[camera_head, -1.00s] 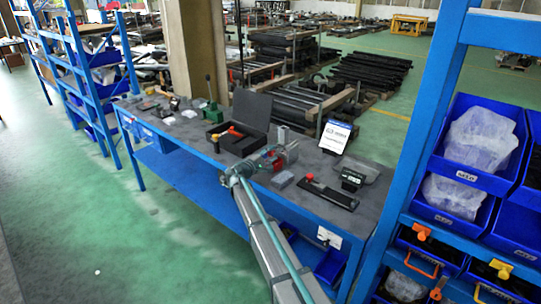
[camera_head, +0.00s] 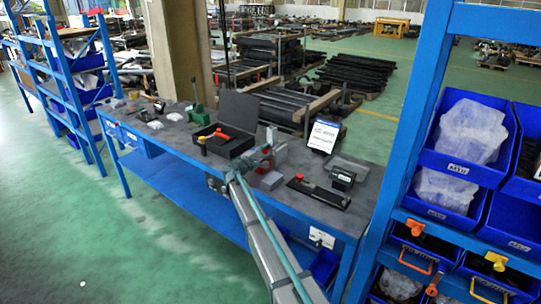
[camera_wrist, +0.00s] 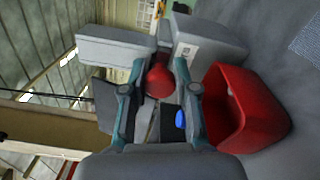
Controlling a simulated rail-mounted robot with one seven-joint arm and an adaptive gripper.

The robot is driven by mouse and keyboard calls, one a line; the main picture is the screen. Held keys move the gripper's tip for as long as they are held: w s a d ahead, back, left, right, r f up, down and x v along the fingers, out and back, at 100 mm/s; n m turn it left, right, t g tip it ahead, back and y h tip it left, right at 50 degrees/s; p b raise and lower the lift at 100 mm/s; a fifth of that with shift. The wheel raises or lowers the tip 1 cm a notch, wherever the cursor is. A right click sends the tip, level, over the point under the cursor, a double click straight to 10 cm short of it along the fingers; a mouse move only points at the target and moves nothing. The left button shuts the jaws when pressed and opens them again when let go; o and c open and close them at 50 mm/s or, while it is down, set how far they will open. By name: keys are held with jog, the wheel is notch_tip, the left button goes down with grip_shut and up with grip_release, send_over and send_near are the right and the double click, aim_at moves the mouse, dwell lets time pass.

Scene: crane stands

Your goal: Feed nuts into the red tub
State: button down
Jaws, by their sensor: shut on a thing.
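The red tub (camera_wrist: 240,108) is in the wrist view, just right of my right finger, its opening partly visible. My gripper (camera_wrist: 158,72) is shut, with a rounded red piece (camera_wrist: 158,82) between its fingertips. What that piece is, I cannot tell for certain, and no separate nut can be made out. A blue spot (camera_wrist: 180,118) and dark parts show between the fingers. In the head view my gripper (camera_head: 265,157) is small, over the workbench, with red beside it; the tub's outline is mostly hidden there.
The blue-framed workbench (camera_head: 190,147) carries an open black case (camera_head: 238,115), a grey block (camera_head: 271,180), a black board with a red knob (camera_head: 318,192), a tablet (camera_head: 323,136) and a small scale-like device (camera_head: 342,178). A blue rack with bins (camera_head: 455,165) stands at the right.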

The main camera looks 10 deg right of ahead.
jog(key=c, duration=0.9)
grip_release()
jog(key=shift+w+d, duration=0.15)
jog(key=shift+d, duration=0.05)
jog(key=shift+o, duration=0.2)
jog(key=v, duration=1.2)
